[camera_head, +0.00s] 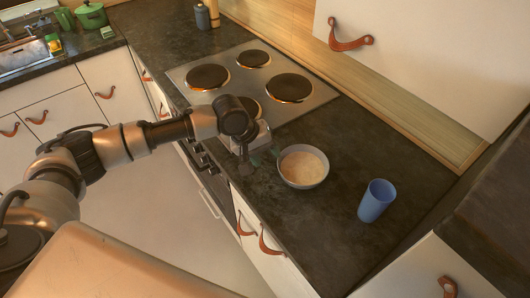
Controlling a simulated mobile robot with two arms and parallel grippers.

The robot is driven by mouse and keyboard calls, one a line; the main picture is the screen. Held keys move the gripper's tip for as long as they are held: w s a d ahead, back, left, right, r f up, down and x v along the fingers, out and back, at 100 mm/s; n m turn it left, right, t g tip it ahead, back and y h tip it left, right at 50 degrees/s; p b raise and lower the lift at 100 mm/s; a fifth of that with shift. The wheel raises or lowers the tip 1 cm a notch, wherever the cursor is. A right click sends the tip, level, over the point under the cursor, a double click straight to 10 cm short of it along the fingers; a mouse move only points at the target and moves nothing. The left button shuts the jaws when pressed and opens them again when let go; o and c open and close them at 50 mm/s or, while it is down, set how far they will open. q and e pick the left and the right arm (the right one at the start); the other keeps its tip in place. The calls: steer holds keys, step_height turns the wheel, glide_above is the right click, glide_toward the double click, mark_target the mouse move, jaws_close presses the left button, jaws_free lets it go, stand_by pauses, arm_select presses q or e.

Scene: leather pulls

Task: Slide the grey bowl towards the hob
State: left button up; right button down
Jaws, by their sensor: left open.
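The grey bowl (304,186) sits upright on the dark countertop, to the near right of the hob, with something pale beige inside it. The hob (232,89) is a steel plate with several dark round burners, set in the counter beyond the bowl. My left gripper (250,166) is open, just left of the bowl near the counter's front edge, pointing down. A small gap seems to separate it from the bowl; its fingertips are small and dim. My left arm covers the hob's front corner. My right gripper is out of view.
A blue cup (376,201) stands on the counter to the right of the bowl. A white wall cupboard (430,60) hangs over the back right. Bottles (203,17) stand behind the hob. The dark counter (325,235) is clear in front of the bowl.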

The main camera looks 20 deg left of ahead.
mark_target(283, 174)
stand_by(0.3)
arm_select(q)
steer(key=p+x, duration=0.1)
steer(key=x, duration=1)
steer(key=shift+p, duration=0.35)
steer(key=shift+c, duration=0.2)
jaws_close()
